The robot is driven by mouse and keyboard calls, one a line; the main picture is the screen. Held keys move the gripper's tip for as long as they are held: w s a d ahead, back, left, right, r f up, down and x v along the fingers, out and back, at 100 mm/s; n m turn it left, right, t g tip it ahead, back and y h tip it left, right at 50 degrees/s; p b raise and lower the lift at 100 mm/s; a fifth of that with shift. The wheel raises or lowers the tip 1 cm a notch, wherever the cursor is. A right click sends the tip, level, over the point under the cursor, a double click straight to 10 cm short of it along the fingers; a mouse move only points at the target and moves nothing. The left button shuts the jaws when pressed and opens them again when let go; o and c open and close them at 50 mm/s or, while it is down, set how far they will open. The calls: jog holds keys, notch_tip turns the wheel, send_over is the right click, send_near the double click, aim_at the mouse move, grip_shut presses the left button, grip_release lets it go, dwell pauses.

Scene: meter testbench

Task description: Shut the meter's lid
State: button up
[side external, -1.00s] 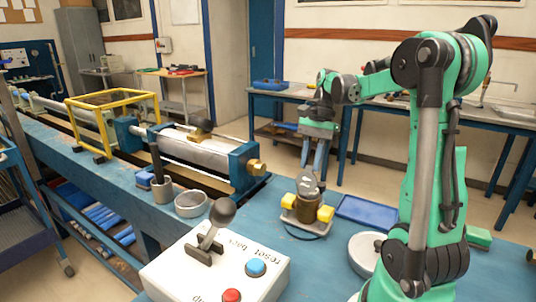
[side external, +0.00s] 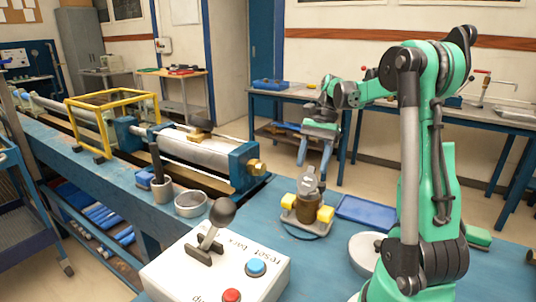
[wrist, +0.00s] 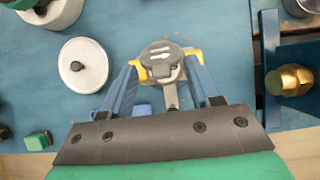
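The meter (side external: 308,208) is a small brown body with yellow end caps on a round base on the blue bench. Its grey lid (side external: 310,182) stands raised above the body in the side view. In the wrist view the meter (wrist: 146,73) shows between and just beyond my fingertips, with a grey top over it. My gripper (side external: 314,168) points down with its two blue fingers spread, empty. In the side view the fingers appear above and behind the lid. I cannot tell their exact gap to it.
A white round disc (wrist: 84,66) lies left of the meter in the wrist view. A blue tray (side external: 362,211) lies right of it in the side view. A brass fitting (wrist: 290,80) is at the right. A control box (side external: 215,265) with a lever stands in front.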

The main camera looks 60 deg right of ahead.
jog(key=v, duration=0.5)
jog(key=shift+d+r, duration=0.15)
jog(key=shift+r, duration=0.15)
dwell(0.4)
jog(key=x, duration=0.5)
jog(key=shift+f, duration=0.2)
jog(key=shift+a+h, duration=0.3)
jog(key=shift+a, duration=0.05)
